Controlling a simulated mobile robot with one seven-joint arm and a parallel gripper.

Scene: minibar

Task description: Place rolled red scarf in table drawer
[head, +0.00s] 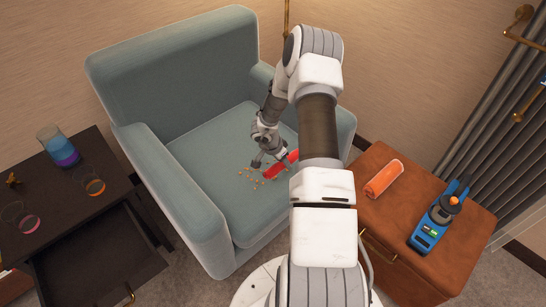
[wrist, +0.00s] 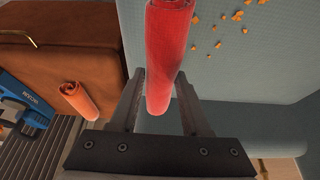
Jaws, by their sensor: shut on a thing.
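The rolled red scarf (head: 275,168) is at my gripper (head: 259,160), over the seat of the teal armchair, partly hidden behind my arm. In the wrist view, the scarf (wrist: 166,50) lies lengthwise between the two fingers of my gripper (wrist: 160,82), which is shut on it. I cannot tell whether the scarf still touches the seat. The dark table (head: 40,210) at the left has a drawer (head: 100,262) pulled open at its front. The visible part of that drawer looks empty.
The armchair (head: 180,75) stands between the dark table and a brown cabinet (head: 430,270). An orange roll (head: 383,179) and a blue device (head: 434,222) sit on the cabinet. A blue-purple beaker (head: 60,147) and glasses stand on the dark table. Orange crumbs (head: 258,180) lie on the seat.

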